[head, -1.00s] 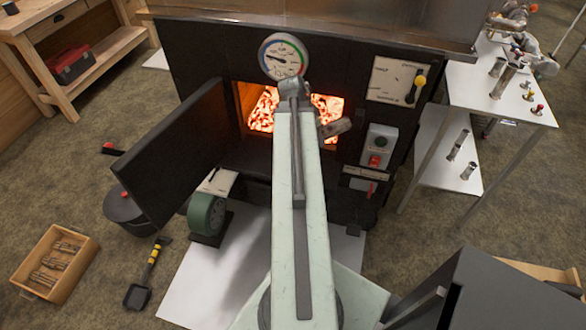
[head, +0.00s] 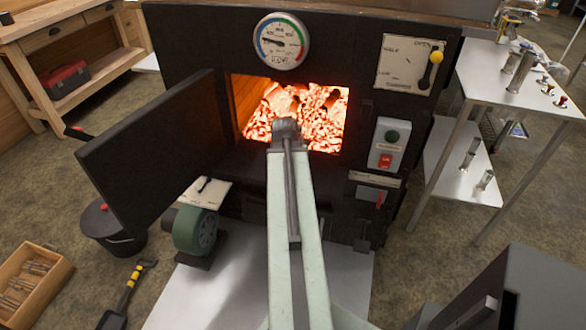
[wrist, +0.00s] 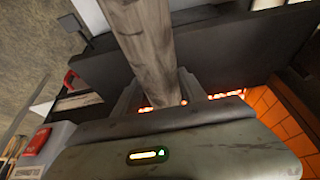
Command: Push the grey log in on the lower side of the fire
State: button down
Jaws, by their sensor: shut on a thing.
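The grey log (wrist: 143,40) fills the upper middle of the wrist view, between the two jaws of my gripper (wrist: 155,98). My gripper is shut on it. In the head view my gripper (head: 286,130) is at the open firebox doorway, in front of the fire (head: 310,118), and the log is hidden behind my arm. The fire is a bright bed of glowing embers with a few darker pieces. A little of the glow shows beyond the jaws in the wrist view. I cannot tell how far inside the log is.
The open black door (head: 155,150) stands to the left of the doorway. A round gauge (head: 282,41) is above it. A switch box (head: 386,143) and a lever plate (head: 408,62) are on the right. A green blower (head: 195,231) stands below left.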

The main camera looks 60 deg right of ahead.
jog(key=w+d+f+b, duration=0.1)
jog(key=d, duration=0.2)
jog(key=d+f+b, duration=0.2)
jog(key=w+d+f+b, duration=0.1)
jog(key=d+f+b, duration=0.1)
jog(key=d, duration=0.1)
jog(key=shift+w+d+f, duration=0.15)
jog(key=shift+w+d, duration=0.15)
jog(key=shift+w, duration=0.05)
jog(key=c, duration=0.6)
grip_release()
jog(key=shift+o, duration=0.2)
jog(key=p+v, duration=0.8)
jog(key=shift+r, duration=0.25)
jog(key=shift+f, duration=0.15)
